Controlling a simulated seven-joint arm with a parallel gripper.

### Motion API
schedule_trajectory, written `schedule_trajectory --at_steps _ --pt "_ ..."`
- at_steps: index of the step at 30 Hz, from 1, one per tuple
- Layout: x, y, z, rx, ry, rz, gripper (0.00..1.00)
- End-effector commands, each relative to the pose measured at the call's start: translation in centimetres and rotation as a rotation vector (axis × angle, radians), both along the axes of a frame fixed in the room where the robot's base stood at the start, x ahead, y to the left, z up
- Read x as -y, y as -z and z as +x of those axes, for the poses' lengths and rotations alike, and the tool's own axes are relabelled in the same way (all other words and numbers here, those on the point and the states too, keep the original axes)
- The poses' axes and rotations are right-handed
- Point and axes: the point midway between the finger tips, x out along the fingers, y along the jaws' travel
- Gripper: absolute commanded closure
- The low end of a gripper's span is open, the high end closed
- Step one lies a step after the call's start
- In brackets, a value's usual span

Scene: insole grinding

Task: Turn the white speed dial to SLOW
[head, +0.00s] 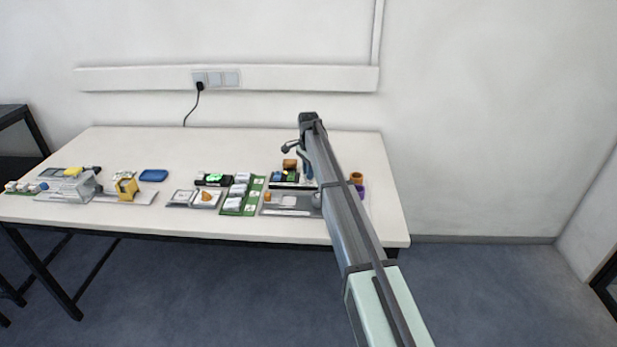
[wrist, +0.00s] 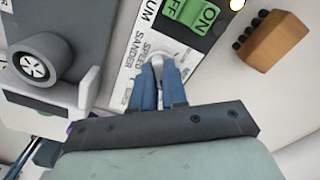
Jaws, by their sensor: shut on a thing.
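The white speed dial (wrist: 157,60) sits on a white panel (wrist: 128,75) next to the printed words SANDER SPEED in the wrist view. My gripper (wrist: 160,78) has its blue fingers closed on the dial, which is mostly covered by the fingertips. The dial's pointer and the SLOW mark cannot be made out. In the head view my arm reaches over the right part of the table and hides the dial.
A green ON/OFF switch (wrist: 192,14) lies just beyond the dial. A dark grey machine with a round wheel (wrist: 38,66) stands at left, and an orange-brown block (wrist: 274,40) at right. Several trays and small items cover the white table (head: 230,140).

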Motion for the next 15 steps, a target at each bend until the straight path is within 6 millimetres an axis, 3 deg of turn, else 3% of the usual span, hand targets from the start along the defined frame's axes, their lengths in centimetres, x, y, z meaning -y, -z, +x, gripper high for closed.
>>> schedule_trajectory --at_steps 15 --pt "-0.01 0.00 0.01 0.000 -0.514 0.000 1.00"
